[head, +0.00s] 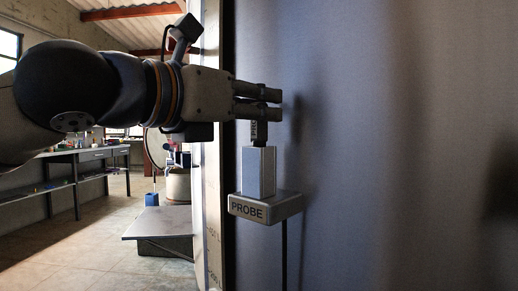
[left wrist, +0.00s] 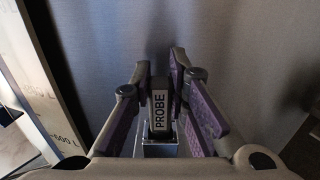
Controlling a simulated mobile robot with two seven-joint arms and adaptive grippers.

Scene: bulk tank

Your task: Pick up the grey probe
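The grey probe (head: 259,132) stands upright with its lower end in a pale block-shaped holder (head: 259,172) on a small stand labelled PROBE. In the left wrist view the probe (left wrist: 159,107) shows its label between my two fingers. My left gripper (head: 258,101) comes in level from the left, around the upper part of the probe. In the left wrist view my left gripper (left wrist: 160,70) has its pads close in against both sides of the probe, with no clear gap. The fingers hide part of the probe. My right gripper is not in view.
A large smooth grey tank wall (head: 400,150) rises close behind the stand and fills the right side. The stand's shelf (head: 265,206) sits on a thin post. At the left are a low platform (head: 165,222), a workbench (head: 90,155) and open floor.

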